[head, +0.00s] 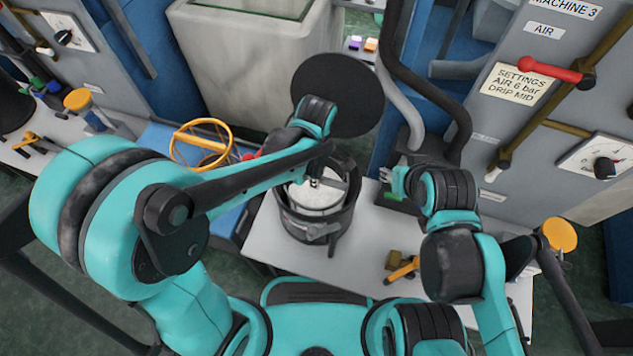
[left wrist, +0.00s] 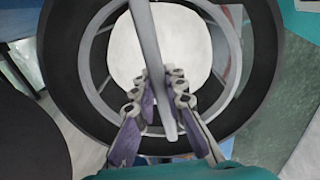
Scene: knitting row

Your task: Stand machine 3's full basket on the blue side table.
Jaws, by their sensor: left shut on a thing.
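Machine 3's basket (head: 292,222) is a dark round tub with white contents, upright over the left part of the pale bench in the head view. It fills the left wrist view, where its black rim (left wrist: 62,65) rings the white contents. My left gripper (head: 318,180) is over the basket's mouth. Its fingers (left wrist: 160,100) are shut on the grey handle bar across the basket. I cannot tell whether the basket's underside touches the bench. A blue surface (head: 157,138), likely the blue side table, is to the left, partly hidden by my left arm. My right gripper (head: 387,178) is right of the basket; its fingers are too small to judge.
A yellow handwheel (head: 200,145) is left of the basket. A black disc (head: 338,90) is close behind it. Machine 3's panel (head: 540,85) with a red lever is at right. A brass and orange tool (head: 402,267) lies on the pale bench (head: 350,262).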

